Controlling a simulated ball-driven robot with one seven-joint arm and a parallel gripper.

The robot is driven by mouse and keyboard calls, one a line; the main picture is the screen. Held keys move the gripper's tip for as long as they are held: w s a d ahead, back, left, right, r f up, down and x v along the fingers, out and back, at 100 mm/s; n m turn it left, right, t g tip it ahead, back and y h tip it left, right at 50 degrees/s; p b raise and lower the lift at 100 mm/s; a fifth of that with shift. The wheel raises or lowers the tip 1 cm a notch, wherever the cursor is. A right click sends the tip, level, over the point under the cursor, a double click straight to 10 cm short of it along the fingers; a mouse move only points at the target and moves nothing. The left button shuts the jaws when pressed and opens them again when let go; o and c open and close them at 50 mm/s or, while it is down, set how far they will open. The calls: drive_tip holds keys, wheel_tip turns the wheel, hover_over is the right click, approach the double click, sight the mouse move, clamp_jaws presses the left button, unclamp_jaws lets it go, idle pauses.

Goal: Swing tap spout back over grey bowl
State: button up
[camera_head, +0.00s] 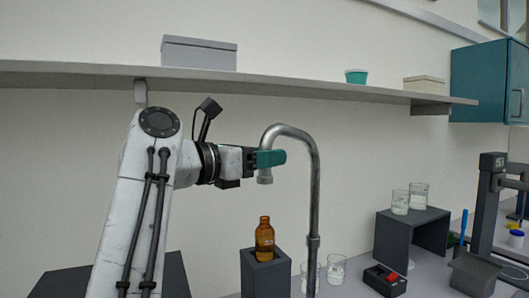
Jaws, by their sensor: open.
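The metal tap has a tall upright pipe (315,205) that curves over at the top. Its spout (265,178) hooks to the left and points down, above a brown bottle. My gripper (270,157) comes in from the left, level with the spout's downturned end. Its teal finger crosses in front of the spout just above the tip. The jaws are open; I cannot tell whether they touch the metal. The far finger is hidden. I see no grey bowl in this view.
The brown bottle (264,240) stands in a dark grey block (266,272) under the spout. A dark stand (411,235) carries more beakers. A red-switched box (385,281) sits in front. A shelf (300,86) runs above my gripper.

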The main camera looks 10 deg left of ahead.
drive_tip(key=shift+w+d, duration=0.15)
clamp_jaws()
idle(0.4)
